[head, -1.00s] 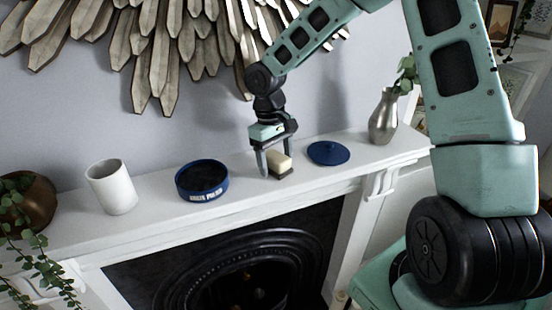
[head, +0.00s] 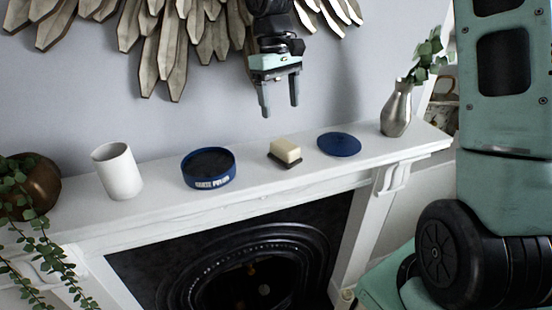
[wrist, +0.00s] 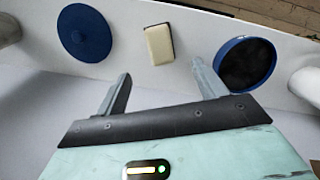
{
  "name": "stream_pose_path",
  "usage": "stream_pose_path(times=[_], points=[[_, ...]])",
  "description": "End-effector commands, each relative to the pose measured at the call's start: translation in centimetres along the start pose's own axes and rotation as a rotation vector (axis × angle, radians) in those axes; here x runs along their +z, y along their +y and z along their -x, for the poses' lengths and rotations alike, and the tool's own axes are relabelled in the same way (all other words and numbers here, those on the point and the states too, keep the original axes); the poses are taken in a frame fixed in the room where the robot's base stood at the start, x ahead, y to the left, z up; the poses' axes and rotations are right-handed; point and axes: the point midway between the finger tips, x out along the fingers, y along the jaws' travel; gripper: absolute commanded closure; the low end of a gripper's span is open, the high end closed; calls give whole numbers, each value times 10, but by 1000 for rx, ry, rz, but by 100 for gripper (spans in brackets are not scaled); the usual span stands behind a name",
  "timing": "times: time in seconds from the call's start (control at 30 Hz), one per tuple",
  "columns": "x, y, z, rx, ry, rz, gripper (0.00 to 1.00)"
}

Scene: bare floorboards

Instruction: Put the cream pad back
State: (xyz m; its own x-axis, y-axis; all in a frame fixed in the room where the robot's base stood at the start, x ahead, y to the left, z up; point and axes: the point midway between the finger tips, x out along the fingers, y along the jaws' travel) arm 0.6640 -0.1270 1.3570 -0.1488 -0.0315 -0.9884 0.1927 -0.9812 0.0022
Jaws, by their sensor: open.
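The cream pad (head: 286,150) sits on a dark base on the white mantel, between a round blue tin and a flat blue lid. It also shows in the wrist view (wrist: 159,45), beyond my fingertips. My gripper (head: 280,109) is open and empty, raised above and behind the pad and apart from it. The blue tin (head: 209,179) stands open at the left of the pad, with a dark inside and pale lettering on its front. The blue lid (head: 339,144) lies flat at the right of the pad.
A white cup (head: 118,171) stands left of the tin. A metal vase (head: 396,110) with leaves stands at the mantel's right end. A brown pot (head: 33,185) with trailing leaves is at the left. Wooden wall decor (head: 170,40) hangs behind, close to my gripper.

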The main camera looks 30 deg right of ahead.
Motion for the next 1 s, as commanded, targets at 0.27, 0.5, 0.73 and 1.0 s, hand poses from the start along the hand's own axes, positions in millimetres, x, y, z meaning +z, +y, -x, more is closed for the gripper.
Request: stream_pose_path(times=[0.27,0.5,0.73,1.0], points=[[14,-56,-11,15,5,92,30],[82,-169,-49,32,48,286,30],[168,-227,-85,11,122,419,30],[216,-240,-107,-19,175,475,30]])
